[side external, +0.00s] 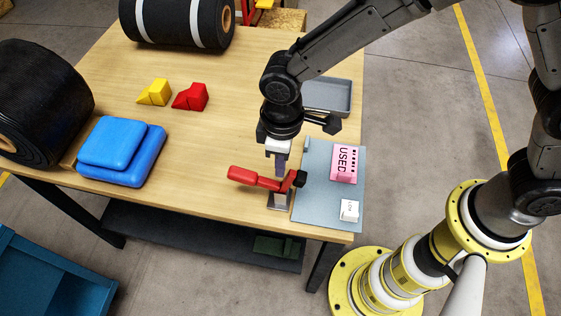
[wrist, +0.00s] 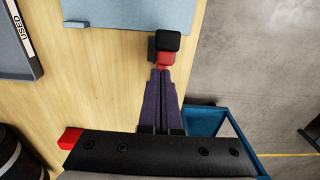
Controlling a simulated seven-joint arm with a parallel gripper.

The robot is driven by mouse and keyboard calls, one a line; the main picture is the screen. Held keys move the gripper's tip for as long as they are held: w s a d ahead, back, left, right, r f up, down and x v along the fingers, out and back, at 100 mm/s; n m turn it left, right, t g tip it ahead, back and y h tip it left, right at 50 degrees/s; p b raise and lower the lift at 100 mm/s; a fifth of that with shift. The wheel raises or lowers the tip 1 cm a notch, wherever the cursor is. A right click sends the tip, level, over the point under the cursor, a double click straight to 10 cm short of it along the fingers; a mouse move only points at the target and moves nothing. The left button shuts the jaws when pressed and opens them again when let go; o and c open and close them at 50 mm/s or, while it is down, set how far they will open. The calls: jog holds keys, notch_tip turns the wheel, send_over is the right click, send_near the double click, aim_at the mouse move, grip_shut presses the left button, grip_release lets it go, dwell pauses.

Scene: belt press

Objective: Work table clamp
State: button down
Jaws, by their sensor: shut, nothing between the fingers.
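The table clamp has a red lever (side external: 255,178) with a black end (side external: 299,178), on a grey metal base (side external: 280,201) at the table's front edge. My gripper (side external: 281,170) points down just above or behind the lever; contact cannot be told. Its purple fingers are shut and empty. In the wrist view, the fingertips (wrist: 161,72) meet in front of the clamp's red part and black end (wrist: 168,41).
A blue-grey mat (side external: 318,205) right of the clamp bears a pink USED box (side external: 344,164) and a white block (side external: 349,210). A grey tray (side external: 328,97) lies behind. Red (side external: 191,97) and yellow wedges (side external: 154,93), blue pads (side external: 120,150) and black rolls (side external: 40,105) stand left and back.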

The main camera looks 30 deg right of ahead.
jog(key=shift+s, duration=0.1)
jog(key=shift+s+d+y, duration=0.15)
jog(key=shift+d+y, duration=0.05)
jog(key=shift+y, duration=0.1)
